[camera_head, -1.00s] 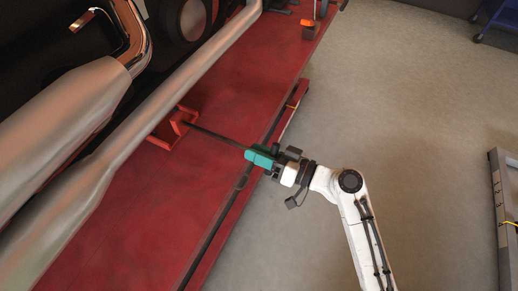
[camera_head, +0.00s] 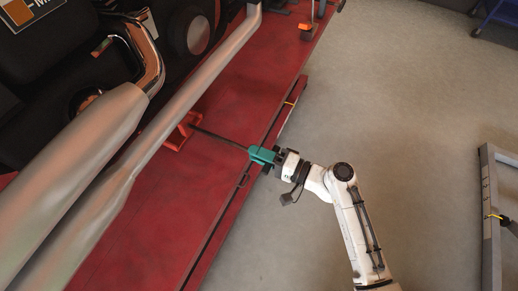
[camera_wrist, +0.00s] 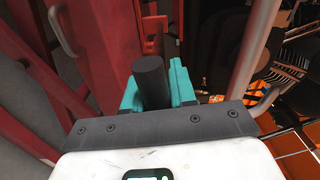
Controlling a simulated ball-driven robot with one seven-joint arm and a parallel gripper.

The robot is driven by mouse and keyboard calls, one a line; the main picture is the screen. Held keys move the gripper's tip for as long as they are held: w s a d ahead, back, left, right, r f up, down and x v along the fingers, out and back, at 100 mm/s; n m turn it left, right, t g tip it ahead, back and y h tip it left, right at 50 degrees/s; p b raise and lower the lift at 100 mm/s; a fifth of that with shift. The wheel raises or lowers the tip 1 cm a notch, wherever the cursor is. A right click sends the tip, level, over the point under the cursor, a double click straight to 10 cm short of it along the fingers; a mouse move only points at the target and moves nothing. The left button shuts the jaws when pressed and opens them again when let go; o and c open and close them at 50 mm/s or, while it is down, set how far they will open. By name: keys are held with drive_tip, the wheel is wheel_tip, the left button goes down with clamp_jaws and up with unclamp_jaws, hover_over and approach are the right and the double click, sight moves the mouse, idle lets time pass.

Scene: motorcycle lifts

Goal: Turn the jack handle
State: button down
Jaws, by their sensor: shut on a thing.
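The jack handle (camera_head: 222,138) is a thin dark rod. It runs from the orange-red jack (camera_head: 178,136), which sits on the red lift under the motorcycle, out toward the lift's edge. My gripper (camera_head: 262,155) has teal fingers and is shut on the outer end of the handle. In the wrist view, the dark round handle end (camera_wrist: 152,80) stands between the teal fingers (camera_wrist: 153,90). The orange-red jack (camera_wrist: 153,30) shows beyond them. The silver pipe partly hides the jack in the head view.
The motorcycle's silver exhaust pipes (camera_head: 150,150) run close above the red lift platform (camera_head: 130,245) at the left. Grey floor (camera_head: 400,110) to the right is clear. A grey metal frame (camera_head: 490,220) stands at the far right, and a blue cart (camera_head: 500,15) at the top right.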

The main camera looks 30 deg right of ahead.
drive_tip(key=m+p, duration=0.2)
drive_tip(key=m, duration=0.1)
drive_tip(key=m+p, duration=0.1)
drive_tip(key=m, duration=0.1)
drive_tip(key=shift+w+d+r+p, duration=0.1)
drive_tip(key=shift+r+p, duration=0.2)
drive_tip(key=shift+f+m+p, duration=0.1)
drive_tip(key=shift+m+p, duration=0.2)
drive_tip(key=shift+m, duration=0.3)
drive_tip(key=shift+c, duration=0.5)
unclamp_jaws()
drive_tip(key=shift+f, duration=0.2)
drive_tip(key=v, duration=1.1)
drive_tip(key=shift+p, duration=0.45)
